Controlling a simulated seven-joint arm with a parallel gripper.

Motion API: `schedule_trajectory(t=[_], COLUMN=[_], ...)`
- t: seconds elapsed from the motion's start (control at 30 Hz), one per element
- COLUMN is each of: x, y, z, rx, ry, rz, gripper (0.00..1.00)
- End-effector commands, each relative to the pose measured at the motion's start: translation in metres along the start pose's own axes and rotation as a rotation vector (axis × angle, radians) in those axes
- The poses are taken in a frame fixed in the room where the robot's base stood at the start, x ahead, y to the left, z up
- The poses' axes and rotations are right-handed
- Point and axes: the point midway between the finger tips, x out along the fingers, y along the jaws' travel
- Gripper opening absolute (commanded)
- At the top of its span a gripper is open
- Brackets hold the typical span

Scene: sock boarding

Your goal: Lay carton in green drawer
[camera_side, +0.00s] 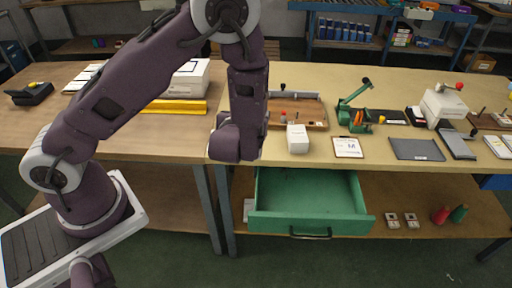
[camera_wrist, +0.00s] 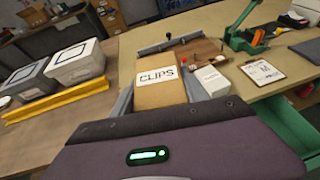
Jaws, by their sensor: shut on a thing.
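A brown carton with a white "CLIPS" label (camera_wrist: 160,92) sits between the two fingers of my gripper (camera_wrist: 159,86) in the wrist view. The fingers are shut on its sides. In the side view my wrist hides the carton and the fingers; it is above the bench's front edge, left of the drawer. The green drawer (camera_side: 310,226) hangs under the bench, pulled open, and its visible inside is empty. Its edge also shows at the right of the wrist view (camera_wrist: 292,125).
A small white box (camera_side: 297,139) and a clipboard (camera_side: 347,147) lie near the bench edge above the drawer. A wooden tray (camera_side: 308,109) and a green lever tool (camera_side: 356,114) stand behind. A yellow bar (camera_side: 175,106) lies on the left table.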

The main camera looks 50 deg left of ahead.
Motion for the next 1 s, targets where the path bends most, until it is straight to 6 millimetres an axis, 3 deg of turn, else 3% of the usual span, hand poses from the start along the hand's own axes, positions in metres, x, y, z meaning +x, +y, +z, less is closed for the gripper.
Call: schedule_trajectory(t=[0.1, 0.2, 0.3, 0.63, 1.0], x=[0.05, 0.084, 0.105, 0.112, 0.141], y=[-0.002, -0.004, -0.005, -0.007, -0.007], z=[-0.008, -0.012, -0.013, -0.016, -0.084], rx=[-0.045, -0.071, -0.088, -0.091, -0.09], ry=[-0.003, 0.0, 0.0, 0.002, 0.003], rz=[0.107, 0.161, 0.184, 0.189, 0.19], gripper=[0.0, 0.0, 0.0, 0.0, 0.0])
